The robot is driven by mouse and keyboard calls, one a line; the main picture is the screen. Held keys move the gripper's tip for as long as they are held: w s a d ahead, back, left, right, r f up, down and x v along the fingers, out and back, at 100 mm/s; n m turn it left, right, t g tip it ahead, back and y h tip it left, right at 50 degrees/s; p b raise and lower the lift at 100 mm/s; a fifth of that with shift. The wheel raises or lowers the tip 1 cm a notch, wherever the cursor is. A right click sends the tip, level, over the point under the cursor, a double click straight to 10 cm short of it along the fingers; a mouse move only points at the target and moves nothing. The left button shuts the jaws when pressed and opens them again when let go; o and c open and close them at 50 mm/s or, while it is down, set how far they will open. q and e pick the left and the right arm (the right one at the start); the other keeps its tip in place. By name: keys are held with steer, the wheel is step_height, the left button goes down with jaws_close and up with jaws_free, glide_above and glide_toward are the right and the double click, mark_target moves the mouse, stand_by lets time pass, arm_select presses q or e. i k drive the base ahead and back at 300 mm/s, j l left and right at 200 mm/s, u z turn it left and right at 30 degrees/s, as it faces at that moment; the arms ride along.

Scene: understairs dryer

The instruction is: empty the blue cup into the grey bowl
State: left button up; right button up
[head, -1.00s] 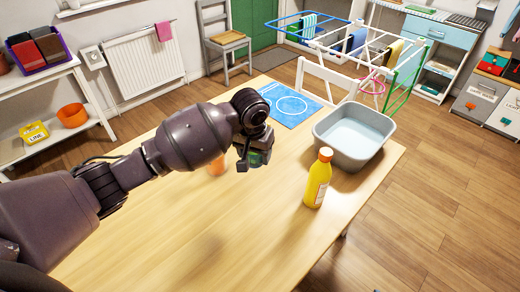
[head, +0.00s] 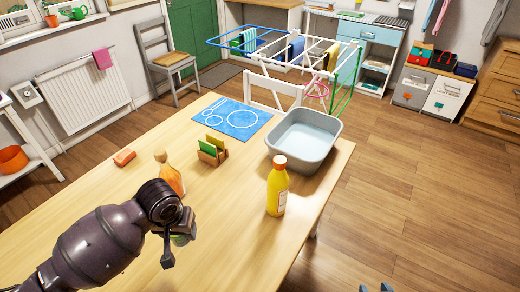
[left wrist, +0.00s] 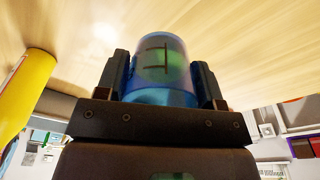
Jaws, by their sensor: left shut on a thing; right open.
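The blue cup (left wrist: 160,72) is see-through, with something green inside and a dark mark on its side. My left gripper (left wrist: 165,85) is shut on it, one finger on each side. In the head view my left gripper (head: 178,234) is above the table, left of the yellow bottle, and mostly hides the cup. I cannot tell the cup's tilt. The grey bowl (head: 326,150), a deep tub with rounded corners, stands on the table's far right part, apart from the gripper. The tips of my right gripper (head: 376,287) show at the bottom edge, open.
The yellow bottle (head: 277,187) stands in front of the bowl; it also shows in the left wrist view (left wrist: 22,90). An orange bottle (head: 170,178), a sponge (head: 124,157), a card holder (head: 212,150) and a blue mat (head: 232,118) are on the table. The table's front middle is clear.

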mark_target(304, 136)
steer(key=i+l+z, duration=0.15)
steer(key=l, duration=0.25)
steer(key=l+z, duration=0.15)
steer(key=l, duration=0.2)
steer(key=i+l+z, duration=0.15)
steer(key=l, duration=0.2)
steer(key=i+l+z, duration=0.6)
steer(key=i+l, duration=0.2)
steer(key=i, duration=0.15)
steer(key=i+l+z, duration=0.15)
steer(key=i, duration=0.8)
steer(key=i+u, duration=0.15)
steer(key=i, duration=0.6)
